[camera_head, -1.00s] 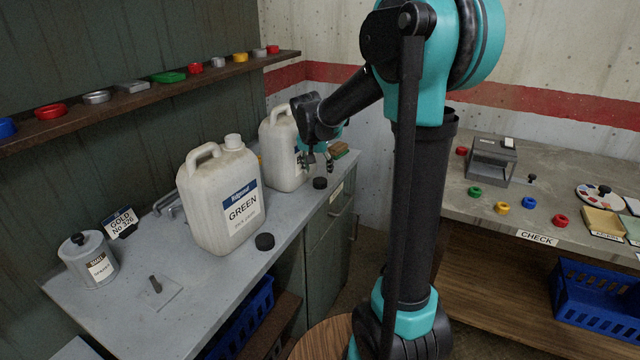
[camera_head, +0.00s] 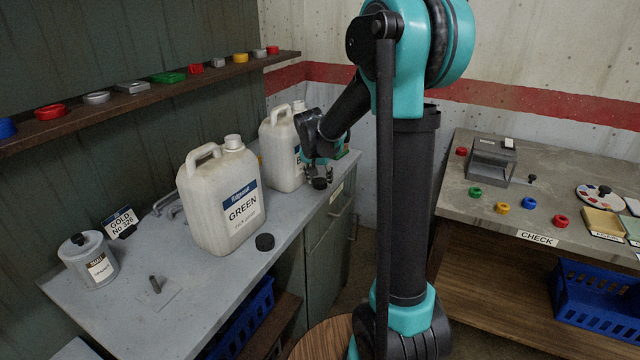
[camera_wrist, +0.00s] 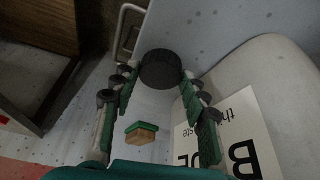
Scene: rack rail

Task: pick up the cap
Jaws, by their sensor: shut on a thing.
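A round black cap (camera_head: 320,183) is at the far end of the grey counter, beside the rear white jug (camera_head: 283,150). My gripper (camera_head: 318,174) reaches down over it with its fingers closed on the cap's sides. In the wrist view the cap (camera_wrist: 160,70) sits between the two green-padded fingertips (camera_wrist: 158,82). I cannot tell whether the cap is touching the counter or just clear of it. A second black cap (camera_head: 264,242) lies on the counter in front of the white jug labelled GREEN (camera_head: 222,200).
The rear jug's label (camera_wrist: 228,140) is close on the right in the wrist view. A green and brown block (camera_wrist: 140,133) lies near the fingers. A grey canister (camera_head: 90,258) stands at the counter's left. The right bench (camera_head: 450,200) holds colored rings.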

